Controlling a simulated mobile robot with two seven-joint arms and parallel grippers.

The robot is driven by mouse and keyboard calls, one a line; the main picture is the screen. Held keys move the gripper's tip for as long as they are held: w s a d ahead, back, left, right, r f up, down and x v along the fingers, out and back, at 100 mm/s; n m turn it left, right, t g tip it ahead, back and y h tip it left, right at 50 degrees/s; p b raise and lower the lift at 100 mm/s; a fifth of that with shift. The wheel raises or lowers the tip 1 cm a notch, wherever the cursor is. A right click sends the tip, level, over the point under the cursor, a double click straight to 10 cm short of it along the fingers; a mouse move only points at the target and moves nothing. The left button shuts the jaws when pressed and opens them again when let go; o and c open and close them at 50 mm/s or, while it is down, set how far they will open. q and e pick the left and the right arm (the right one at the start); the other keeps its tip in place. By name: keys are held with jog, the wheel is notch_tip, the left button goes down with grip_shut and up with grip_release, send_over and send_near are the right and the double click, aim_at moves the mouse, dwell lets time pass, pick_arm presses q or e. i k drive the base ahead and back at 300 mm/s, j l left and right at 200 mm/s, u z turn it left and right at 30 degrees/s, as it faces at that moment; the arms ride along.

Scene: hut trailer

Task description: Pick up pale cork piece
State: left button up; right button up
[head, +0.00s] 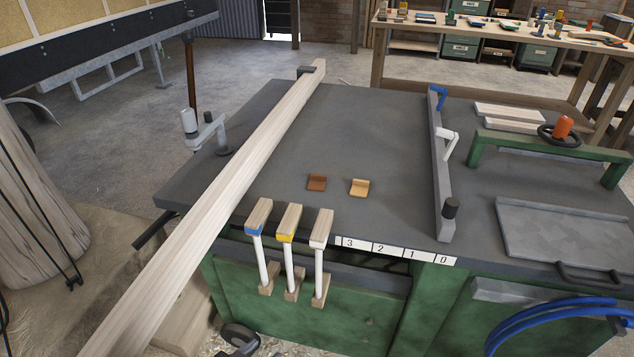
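The pale cork piece (359,188) is a small light tan block with a raised lip, lying on the dark grey bench top (340,130) near the front middle. A similar red-brown piece (317,183) lies just to its left, with a narrow gap between them. Neither of my grippers shows in the head view, and nothing touches the pale cork piece.
A long timber beam (225,185) crosses the bench's left side. A grey rail (439,165) stands right of the pieces. Several wood-headed tools (290,220) hang at the front edge. A green frame (550,150) and grey tray (565,230) are at right.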

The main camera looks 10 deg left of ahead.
aim_at(359, 188)
jog(key=i+l+u, duration=0.1)
jog(key=u, duration=0.25)
jog(key=i+l+u, duration=0.1)
jog(key=u, duration=0.25)
jog(key=i+l+u, duration=0.15)
jog(key=u, duration=0.25)
